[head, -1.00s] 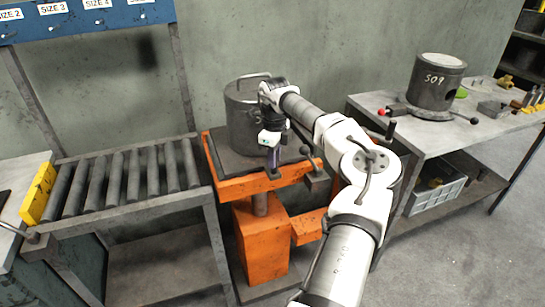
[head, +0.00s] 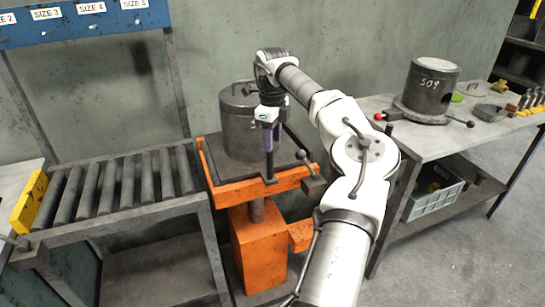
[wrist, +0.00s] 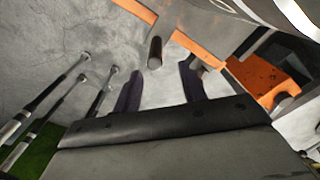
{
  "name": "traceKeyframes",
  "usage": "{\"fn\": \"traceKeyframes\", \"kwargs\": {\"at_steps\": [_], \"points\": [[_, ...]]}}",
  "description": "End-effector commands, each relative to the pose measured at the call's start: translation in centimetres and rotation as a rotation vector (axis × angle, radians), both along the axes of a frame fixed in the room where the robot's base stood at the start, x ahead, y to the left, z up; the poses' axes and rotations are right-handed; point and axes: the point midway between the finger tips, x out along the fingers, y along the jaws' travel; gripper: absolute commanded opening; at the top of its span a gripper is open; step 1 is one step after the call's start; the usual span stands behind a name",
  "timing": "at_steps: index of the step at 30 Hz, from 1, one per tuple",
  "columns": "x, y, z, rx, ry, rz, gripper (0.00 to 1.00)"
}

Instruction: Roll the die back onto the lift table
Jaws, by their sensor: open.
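The die appears to be the dark grey cylinder (head: 236,122) with a handle on its lid. It stands upright on the orange lift table (head: 245,193), towards the back. My gripper (head: 269,148) hangs fingers-down in front of the die, above the table's front edge. It is open, and I see nothing held. In the wrist view its two dark fingers (wrist: 160,88) are spread apart, with a short dark post (wrist: 154,52) beyond them and orange table edge (wrist: 199,48) nearby. Whether the gripper touches the die or the post cannot be told. My arm partly covers the die's right side.
A roller conveyor (head: 120,185) with a yellow end stop (head: 28,202) adjoins the lift table on the left. A lever with a ball knob (head: 303,155) sticks up at the table's right front. The right bench (head: 400,142) bears another cylinder marked 509 (head: 430,88).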

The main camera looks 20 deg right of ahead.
Motion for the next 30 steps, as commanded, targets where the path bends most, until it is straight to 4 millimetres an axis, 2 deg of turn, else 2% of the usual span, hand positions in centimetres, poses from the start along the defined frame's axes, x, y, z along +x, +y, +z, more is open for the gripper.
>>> {"fn": "traceKeyframes", "kwargs": {"at_steps": [4,10,26,28,30], "points": [[0.0,0.0,3.0,-0.001,-0.004,-0.002,0.42],[0.0,-0.1,5.4,-0.001,-0.002,-0.003,0.42],[0.0,-0.1,5.8,0.000,-0.001,-0.001,0.42],[0.2,0.4,5.6,0.006,-0.003,0.006,0.42],[0.7,1.8,5.1,0.025,-0.009,0.028,0.42]]}}
